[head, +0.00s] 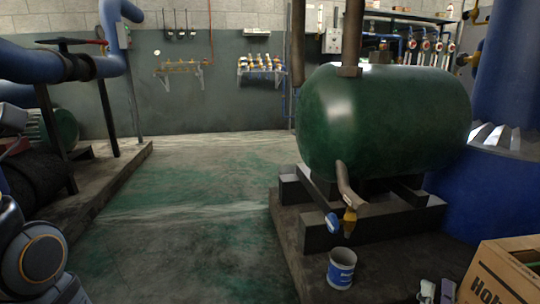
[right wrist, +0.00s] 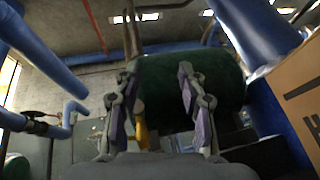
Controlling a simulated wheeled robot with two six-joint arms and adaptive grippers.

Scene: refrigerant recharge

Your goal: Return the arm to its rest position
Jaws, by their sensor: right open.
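My right gripper (head: 437,288) shows only by its grey and purple fingertips at the bottom of the head view, right of the blue-and-white can. In the right wrist view my right gripper (right wrist: 157,85) is open, its two fingers wide apart with nothing held between them. The green tank (right wrist: 160,85) shows beyond the fingers, apart from them. My left arm's dark joint (head: 42,260) is at the lower left of the head view; its gripper is not visible.
The green tank (head: 385,120) rests on a concrete plinth, with a yellow-tipped drain pipe (head: 349,216) above the can (head: 341,268). A cardboard box (head: 505,272) is at the lower right. A blue column (head: 505,90) stands behind it. The floor (head: 190,220) at centre-left is clear.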

